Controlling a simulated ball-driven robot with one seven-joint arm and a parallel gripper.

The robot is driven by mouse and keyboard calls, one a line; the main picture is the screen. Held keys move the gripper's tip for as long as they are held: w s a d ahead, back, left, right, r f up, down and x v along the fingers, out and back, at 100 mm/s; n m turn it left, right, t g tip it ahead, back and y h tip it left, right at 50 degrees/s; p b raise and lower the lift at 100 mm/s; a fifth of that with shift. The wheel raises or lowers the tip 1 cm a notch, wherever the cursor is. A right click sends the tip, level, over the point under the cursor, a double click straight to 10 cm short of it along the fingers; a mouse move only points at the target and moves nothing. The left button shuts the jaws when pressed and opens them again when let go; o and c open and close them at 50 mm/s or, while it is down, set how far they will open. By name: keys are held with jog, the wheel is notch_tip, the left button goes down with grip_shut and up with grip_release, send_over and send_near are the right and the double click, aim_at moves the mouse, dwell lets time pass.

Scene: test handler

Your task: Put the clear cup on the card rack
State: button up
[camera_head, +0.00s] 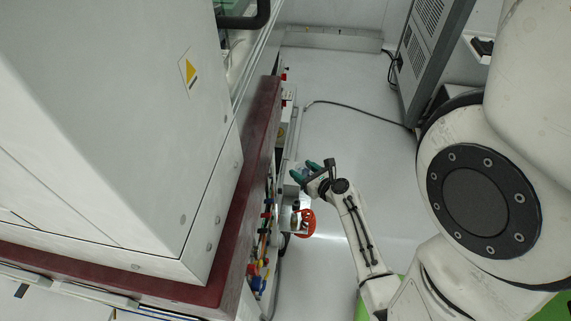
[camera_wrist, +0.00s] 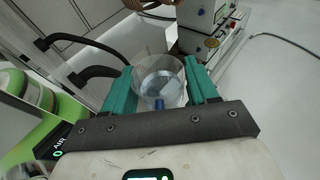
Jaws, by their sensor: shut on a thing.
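The clear cup (camera_wrist: 158,78) is between the two green fingers of my gripper (camera_wrist: 159,70) in the wrist view. My gripper is shut on it, with a finger against each side. The cup's open rim faces away from my palm, and a small blue piece shows at its near side. In the head view my gripper (camera_head: 305,171) is out over the floor, just right of the machine's side, and the cup is too small there to make out clearly. I cannot make out a card rack in either view.
The large white machine (camera_head: 110,130) with a dark red ledge (camera_head: 262,150) fills the left. Coloured fittings and a red-orange handwheel (camera_head: 306,222) are on its side, close below my gripper. A grey cabinet (camera_head: 432,50) stands at the back right. The floor (camera_head: 340,110) between is mostly clear, with a cable.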

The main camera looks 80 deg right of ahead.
jog(key=s+d+f+b+x, duration=0.1)
jog(key=b+x, duration=0.1)
jog(key=x, duration=0.5)
jog(key=b, duration=0.3)
send_over(287, 173)
notch_tip(287, 173, down, 5)
jog(key=shift+s+a+f, duration=0.1)
jog(key=shift+a+f, duration=0.05)
jog(key=shift+f, duration=0.05)
jog(key=shift+w+d+f+b, duration=0.2)
jog(key=shift+d+f+b, duration=0.05)
jog(key=shift+f+b, duration=0.1)
notch_tip(287, 173, down, 3)
jog(key=shift+f+b, duration=0.1)
jog(key=shift+b, duration=0.9)
jog(key=o, duration=0.9)
jog(key=shift+c, duration=0.2)
